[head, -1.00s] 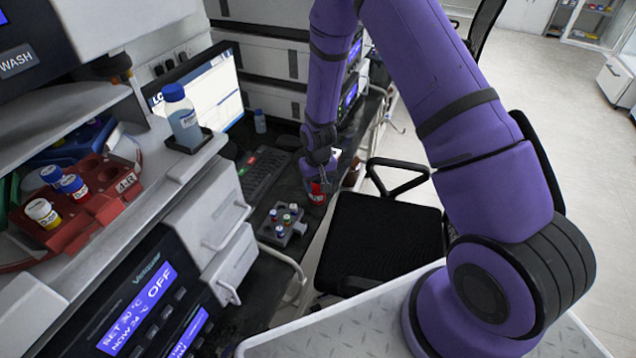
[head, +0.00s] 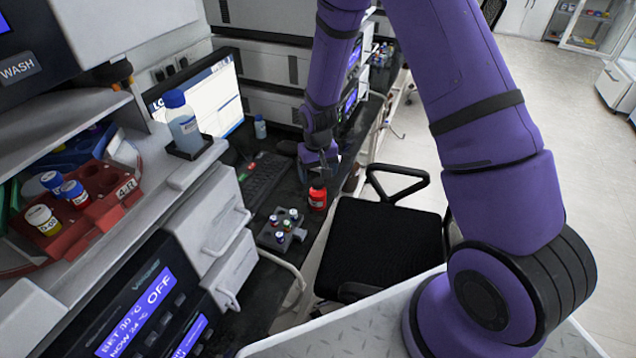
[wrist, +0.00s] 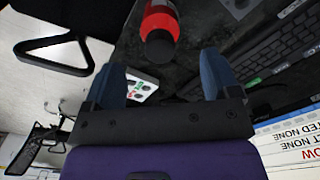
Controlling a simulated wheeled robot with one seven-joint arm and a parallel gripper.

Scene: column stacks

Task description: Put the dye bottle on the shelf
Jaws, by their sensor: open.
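A red bottle with a black cap, apparently the dye bottle (head: 318,199), stands upright on the dark bench near its right edge. It also shows in the wrist view (wrist: 161,18), cap toward me, just beyond my fingertips. My gripper (wrist: 162,72) is open and empty, with its two blue fingers wide apart. In the head view my gripper (head: 318,172) is just above and behind the bottle's cap, with its fingertips hard to make out. A light grey shelf (head: 155,170) runs along the left, above the bench.
A blue-capped bottle (head: 182,122) in a dark holder and a red rack (head: 105,200) with several vials are on the shelf. A grey vial block (head: 280,232) sits on the bench near the red bottle. A keyboard (head: 265,178) lies behind; a black chair (head: 380,245) stands right.

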